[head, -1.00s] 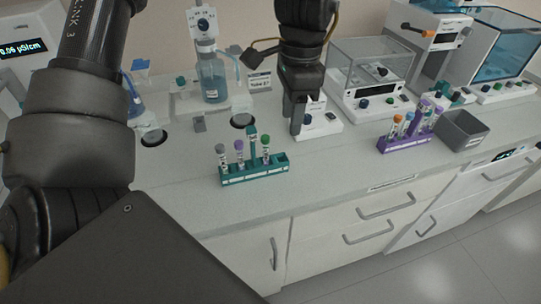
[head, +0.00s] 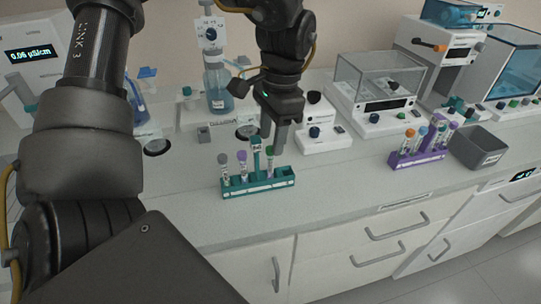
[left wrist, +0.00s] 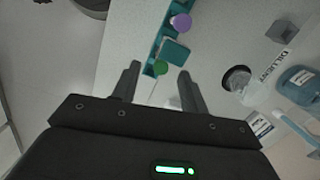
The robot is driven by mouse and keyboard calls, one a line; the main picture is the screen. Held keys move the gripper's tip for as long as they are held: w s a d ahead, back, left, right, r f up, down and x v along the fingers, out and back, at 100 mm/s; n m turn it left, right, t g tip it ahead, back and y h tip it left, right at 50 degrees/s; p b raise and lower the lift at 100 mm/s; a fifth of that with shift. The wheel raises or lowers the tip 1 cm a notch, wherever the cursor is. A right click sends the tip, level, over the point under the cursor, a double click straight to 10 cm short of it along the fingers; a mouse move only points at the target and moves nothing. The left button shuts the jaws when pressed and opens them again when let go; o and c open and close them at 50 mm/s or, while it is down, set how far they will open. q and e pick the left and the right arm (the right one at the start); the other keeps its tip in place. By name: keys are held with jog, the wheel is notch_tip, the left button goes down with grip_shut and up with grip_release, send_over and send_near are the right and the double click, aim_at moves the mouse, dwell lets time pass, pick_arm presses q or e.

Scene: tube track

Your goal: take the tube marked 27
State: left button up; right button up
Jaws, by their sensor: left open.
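A tall teal post (head: 256,155) stands between the purple and green ones. No number 27 is legible on any tube. My left gripper (head: 276,147) is at the green-capped tube, fingers pointing down. The purple cap (left wrist: 180,22) is beyond the post. My right gripper is not in view.
A purple rack (head: 418,159) with several tubes stands to the right, next to a grey bin (head: 478,148). A balance (head: 378,100) and a bottle (head: 217,85) stand behind. The counter front is clear.

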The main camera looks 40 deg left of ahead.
aim_at(271, 148)
pick_arm(q)
jog(key=shift+s+a+f+p, duration=0.1)
jog(key=shift+f+p, duration=0.05)
jog(key=shift+f, duration=1.15)
jog(key=shift+s+a+f+p, duration=0.1)
jog(key=shift+f+p, duration=0.05)
jog(key=shift+f, duration=1.15)
jog(key=c, duration=0.9)
